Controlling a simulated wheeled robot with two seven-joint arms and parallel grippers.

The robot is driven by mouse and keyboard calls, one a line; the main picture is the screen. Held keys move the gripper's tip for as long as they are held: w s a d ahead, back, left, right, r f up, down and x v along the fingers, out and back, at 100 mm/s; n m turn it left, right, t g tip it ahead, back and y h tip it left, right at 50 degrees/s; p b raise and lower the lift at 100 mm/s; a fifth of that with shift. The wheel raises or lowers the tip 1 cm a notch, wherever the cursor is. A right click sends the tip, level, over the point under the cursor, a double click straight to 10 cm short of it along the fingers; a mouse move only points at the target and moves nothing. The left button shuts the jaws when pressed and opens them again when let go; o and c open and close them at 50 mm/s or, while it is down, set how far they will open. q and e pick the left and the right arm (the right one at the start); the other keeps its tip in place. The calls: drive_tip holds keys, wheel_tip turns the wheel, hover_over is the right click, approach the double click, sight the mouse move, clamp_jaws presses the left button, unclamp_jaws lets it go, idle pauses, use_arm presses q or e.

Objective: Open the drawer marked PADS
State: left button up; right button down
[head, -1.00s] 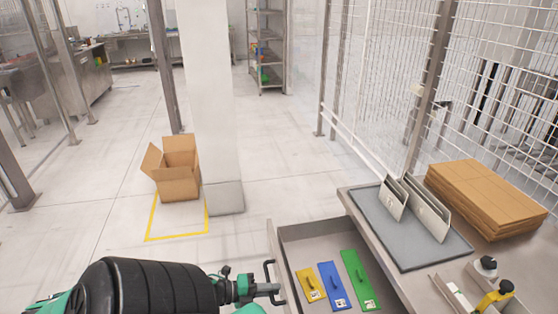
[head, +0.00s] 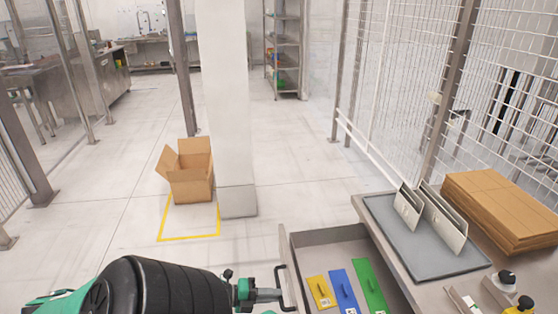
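An open drawer (head: 320,238) extends from the workbench (head: 432,292) at the lower right. I cannot see a PADS mark on the drawer front. My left gripper (head: 278,295) is at the drawer's dark bar handle (head: 286,285), on the drawer's left side. Its fingers reach the handle, but I cannot tell whether they are closed on it. My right gripper is out of view.
A grey mat (head: 440,262) with upright metal plates (head: 432,215) lies on the workbench, beside stacked cardboard (head: 500,205). An open cardboard box (head: 190,175) stands on the floor by a white pillar (head: 226,110). A mesh fence (head: 400,90) runs behind the bench.

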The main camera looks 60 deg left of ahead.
use_arm(q)
drive_tip(key=b+v, duration=0.1)
drive_tip(key=v, duration=1)
drive_tip(key=shift+a+f, duration=0.1)
drive_tip(key=s+d+f+n+g+y, duration=0.15)
drive_tip(key=s+f+n+y, duration=0.35)
drive_tip(key=f, duration=0.8)
drive_tip(key=s+f+n+g+y, duration=0.1)
drive_tip(key=f+n+g+y, duration=0.1)
drive_tip(key=f+n, duration=0.8)
drive_tip(key=s+d+f+n+g, duration=0.2)
drive_tip(key=s+d+f+g, duration=0.2)
drive_tip(key=d+f, duration=0.8)
drive_tip(key=s+d+f+n+g+h, duration=0.1)
drive_tip(key=s+d+f+n+g, duration=0.2)
drive_tip(key=d+f, duration=1)
drive_tip(key=s+g, duration=0.1)
drive_tip(key=g, duration=0.2)
drive_tip(key=shift+s+d, duration=0.4)
drive_tip(key=shift+f, duration=0.1)
